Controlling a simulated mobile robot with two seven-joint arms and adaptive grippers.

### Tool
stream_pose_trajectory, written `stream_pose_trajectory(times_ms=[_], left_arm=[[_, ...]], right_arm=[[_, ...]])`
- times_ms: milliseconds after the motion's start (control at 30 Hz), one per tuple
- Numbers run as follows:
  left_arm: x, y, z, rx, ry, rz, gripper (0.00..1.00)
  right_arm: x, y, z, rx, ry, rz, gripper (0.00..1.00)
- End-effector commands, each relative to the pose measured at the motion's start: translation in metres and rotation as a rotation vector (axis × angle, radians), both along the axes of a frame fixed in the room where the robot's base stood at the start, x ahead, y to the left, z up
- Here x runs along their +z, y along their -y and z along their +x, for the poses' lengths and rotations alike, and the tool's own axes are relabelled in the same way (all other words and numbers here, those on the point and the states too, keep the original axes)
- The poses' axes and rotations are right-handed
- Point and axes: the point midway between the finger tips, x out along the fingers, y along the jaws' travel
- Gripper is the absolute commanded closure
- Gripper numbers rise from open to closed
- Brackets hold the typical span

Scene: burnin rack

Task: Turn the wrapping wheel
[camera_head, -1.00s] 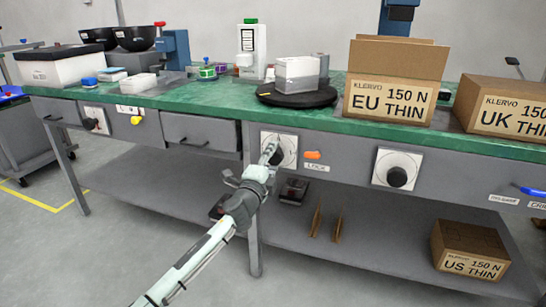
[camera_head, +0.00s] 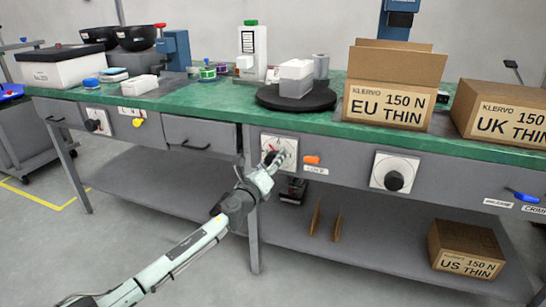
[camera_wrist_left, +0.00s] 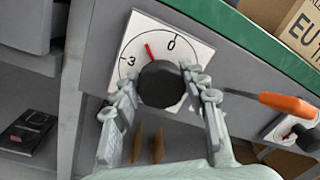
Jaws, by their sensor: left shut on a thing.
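The wheel is a black round knob (camera_wrist_left: 160,84) on a white dial plate (camera_wrist_left: 150,45) on the bench front, with marks 0 and 3 and a red pointer between them. The plate also shows in the head view (camera_head: 279,150). My left gripper (camera_wrist_left: 165,96) is shut on the knob, one finger on each side; the gripper (camera_head: 270,162) covers much of the knob in the head view. Above it, a black turntable (camera_head: 296,103) on the bench top carries a white and grey box (camera_head: 296,78). My right gripper is out of view.
An orange lock lever (camera_wrist_left: 286,103) sits close right of the dial, also in the head view (camera_head: 312,160). Another dial knob (camera_head: 394,181) is farther right. Cartons marked EU (camera_head: 385,108) and UK (camera_head: 507,122) stand on the green bench top (camera_head: 200,106).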

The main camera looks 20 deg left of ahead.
Motion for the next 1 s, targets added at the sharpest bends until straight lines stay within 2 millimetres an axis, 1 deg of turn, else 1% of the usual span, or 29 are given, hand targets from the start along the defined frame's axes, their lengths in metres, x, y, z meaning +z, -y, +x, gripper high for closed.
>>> stream_pose_trajectory(times_ms=[33, 67, 300, 700, 800, 1000], left_arm=[[0.003, 0.0, 0.0, -0.001, 0.001, 0.048, 0.86], [0.003, 0.0, 0.0, -0.001, 0.002, 0.076, 0.86], [0.004, 0.0, 0.0, 0.0, 0.009, 0.304, 0.86], [0.003, 0.002, 0.0, -0.001, 0.021, 0.629, 0.86], [0.003, 0.002, 0.0, -0.002, 0.022, 0.685, 0.86], [0.002, 0.002, 0.0, -0.002, 0.025, 0.761, 0.86]], right_arm=[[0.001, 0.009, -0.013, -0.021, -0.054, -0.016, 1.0], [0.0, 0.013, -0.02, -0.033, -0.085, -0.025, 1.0], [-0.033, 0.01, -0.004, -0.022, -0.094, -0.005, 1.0], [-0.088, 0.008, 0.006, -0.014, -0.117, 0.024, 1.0], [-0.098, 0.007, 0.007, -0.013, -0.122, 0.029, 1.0], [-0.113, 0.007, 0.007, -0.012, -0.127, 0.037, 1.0]])
